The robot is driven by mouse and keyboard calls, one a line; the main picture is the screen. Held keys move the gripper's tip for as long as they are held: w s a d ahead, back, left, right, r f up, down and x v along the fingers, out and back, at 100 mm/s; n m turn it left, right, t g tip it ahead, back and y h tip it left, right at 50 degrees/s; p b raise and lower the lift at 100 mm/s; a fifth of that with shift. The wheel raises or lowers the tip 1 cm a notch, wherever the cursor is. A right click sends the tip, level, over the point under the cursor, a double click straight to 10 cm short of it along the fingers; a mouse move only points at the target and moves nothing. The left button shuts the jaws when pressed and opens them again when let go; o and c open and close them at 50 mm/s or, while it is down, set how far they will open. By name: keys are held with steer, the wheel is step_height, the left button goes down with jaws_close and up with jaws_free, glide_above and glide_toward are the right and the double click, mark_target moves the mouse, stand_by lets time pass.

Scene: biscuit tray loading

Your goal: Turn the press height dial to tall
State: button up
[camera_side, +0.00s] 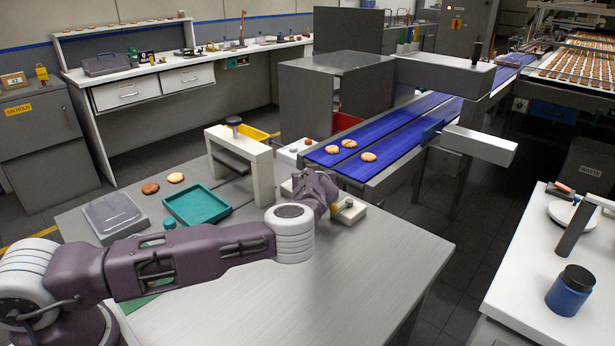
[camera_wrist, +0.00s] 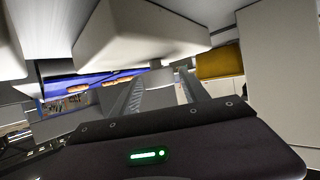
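My gripper (camera_side: 322,188) is low over the near side of the table, by a small pale box (camera_side: 348,212) with a knob on it (camera_side: 349,203). In the wrist view my gripper's two grey fingers (camera_wrist: 160,78) stand apart, with a pale shape between or beyond them; I cannot tell whether they touch it. The press (camera_side: 241,150) is a pale frame with a dark knob on top (camera_side: 234,122). I cannot tell which knob is the height dial, and no dial marks are readable. My wrist hides part of the pale box.
A teal tray (camera_side: 197,204), a grey lidded box (camera_side: 114,214) and two biscuits (camera_side: 175,178) are left of the press. Another small pale box (camera_side: 296,157) is behind my wrist. A blue conveyor (camera_side: 400,135) carries biscuits. The table's front right is clear.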

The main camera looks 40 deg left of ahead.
jaws_close()
steer(key=shift+m+h, duration=0.3)
steer(key=m+t+h, duration=0.2)
steer(key=shift+a+r+m+t+h, duration=0.1)
steer(key=shift+m+t+h, duration=1.2)
steer(key=shift+m+h, duration=0.9)
steer(key=shift+m, duration=0.1)
steer(key=shift+h, duration=0.3)
steer(key=shift+o, duration=1.2)
jaws_free()
